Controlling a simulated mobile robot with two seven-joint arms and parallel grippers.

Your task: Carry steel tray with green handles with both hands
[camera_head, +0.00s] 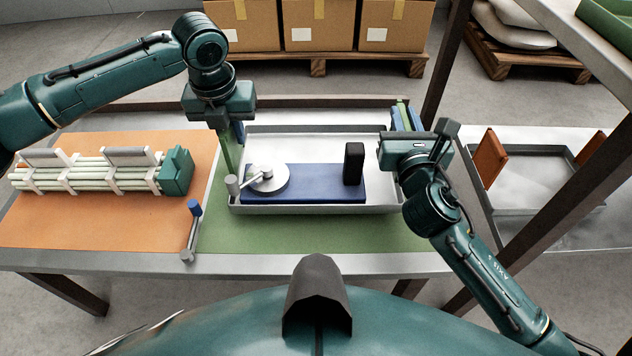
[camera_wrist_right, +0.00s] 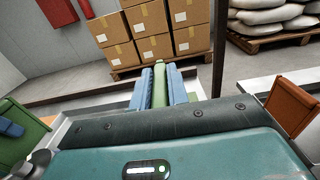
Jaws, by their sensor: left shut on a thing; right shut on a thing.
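The steel tray (camera_head: 300,210) is in the middle of the head view, over the green mat. Its left green handle (camera_head: 226,155) stands at the left end, and my left gripper (camera_head: 238,134) is shut on it from above. My right gripper (camera_head: 406,117) is shut on the right green handle (camera_head: 405,112). In the right wrist view, this handle (camera_wrist_right: 159,86) sits between two blue finger pads. Inside the tray are a blue plate (camera_head: 318,184), a round grey disc with an arm (camera_head: 268,179) and a black block (camera_head: 354,163). I cannot tell whether the tray touches the table.
An orange mat (camera_head: 100,225) at left holds a rack of pale rods (camera_head: 100,175). At right is another tray with orange handles (camera_head: 490,158), behind a dark frame post. Boxes (camera_head: 318,25) stand behind.

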